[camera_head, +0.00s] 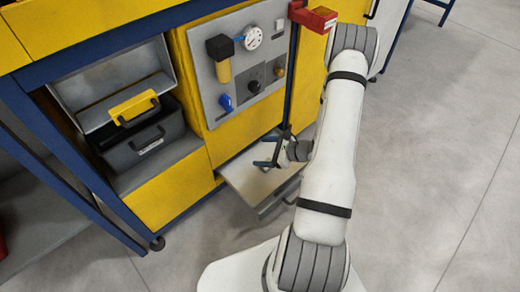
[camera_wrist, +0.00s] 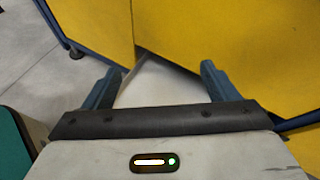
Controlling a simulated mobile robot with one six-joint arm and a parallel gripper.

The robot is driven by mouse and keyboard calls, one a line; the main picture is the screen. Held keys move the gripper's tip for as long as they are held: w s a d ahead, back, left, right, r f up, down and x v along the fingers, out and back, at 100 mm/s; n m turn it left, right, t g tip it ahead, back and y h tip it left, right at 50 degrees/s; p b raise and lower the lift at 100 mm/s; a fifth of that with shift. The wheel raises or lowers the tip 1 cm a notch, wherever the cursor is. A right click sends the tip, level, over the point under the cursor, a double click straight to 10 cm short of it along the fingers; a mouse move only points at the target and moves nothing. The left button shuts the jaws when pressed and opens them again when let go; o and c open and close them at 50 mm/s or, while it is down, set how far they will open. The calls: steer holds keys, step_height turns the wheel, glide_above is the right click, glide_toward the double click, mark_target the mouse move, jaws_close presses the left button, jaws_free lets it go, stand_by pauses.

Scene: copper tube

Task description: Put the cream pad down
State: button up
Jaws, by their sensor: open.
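My gripper (camera_head: 266,149) is low in front of the yellow cabinet, over a pulled-out grey drawer (camera_head: 240,180). In the wrist view its two dark blue fingers stand wide apart, with no object held between their tips (camera_wrist: 160,72). Beyond and between the fingers is a pale, wedge-shaped surface (camera_wrist: 150,88) between yellow panels. I cannot tell whether this is the cream pad or the drawer's inside. No separate cream pad can be made out in the head view, where my gripper and arm cover part of the drawer.
A grey panel with a gauge (camera_head: 252,38) stands above the drawer. A red object (camera_head: 313,18) is at the top. A green object (camera_wrist: 12,150) is at lower left. The floor at right is clear.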

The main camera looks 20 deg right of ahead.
steer(key=s+a+r+n+g, duration=0.4)
steer(key=a+r+n, duration=0.3)
steer(key=r, duration=0.2)
steer(key=s+a+r+n+g, duration=0.45)
steer(key=a+r+n, duration=0.2)
steer(key=r, duration=0.25)
steer(key=s+d+r+n+h, duration=0.3)
steer(key=s+r+n+h, duration=0.6)
steer(key=s+r+n, duration=0.1)
steer(key=shift+s+r+n+t, duration=0.15)
steer(key=shift+r+n+t, duration=0.3)
steer(key=shift+r+n, duration=0.1)
